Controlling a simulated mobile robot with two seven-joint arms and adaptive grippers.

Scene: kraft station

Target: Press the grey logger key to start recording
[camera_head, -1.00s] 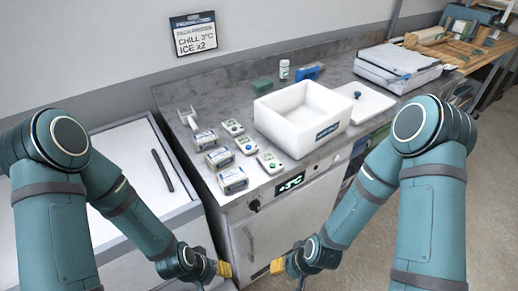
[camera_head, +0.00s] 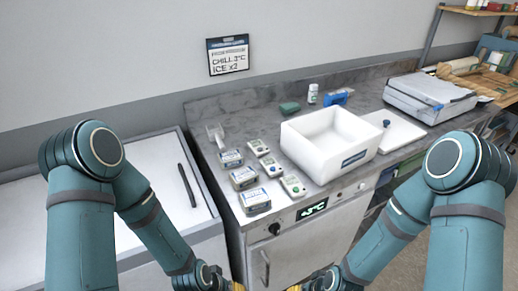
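Three small white loggers lie in a row on the grey counter: the far logger (camera_head: 258,147), the middle logger (camera_head: 271,166) and the near logger (camera_head: 292,186). The near one has a green key and the middle one a bluish key. The far one's key looks greyish, but it is too small to be sure. My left gripper (camera_head: 238,287) and my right gripper (camera_head: 294,288) show only as yellowish bits at the bottom edge, low in front of the cabinet and apart from the loggers. Their fingers are mostly cut off.
Several labelled packs (camera_head: 243,177) lie left of the loggers, with a scoop (camera_head: 215,133) behind. A white open box (camera_head: 330,142) stands right of them, its lid (camera_head: 394,133) beside it. A sign (camera_head: 228,55) hangs on the wall. A temperature display (camera_head: 312,208) is on the cabinet front.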

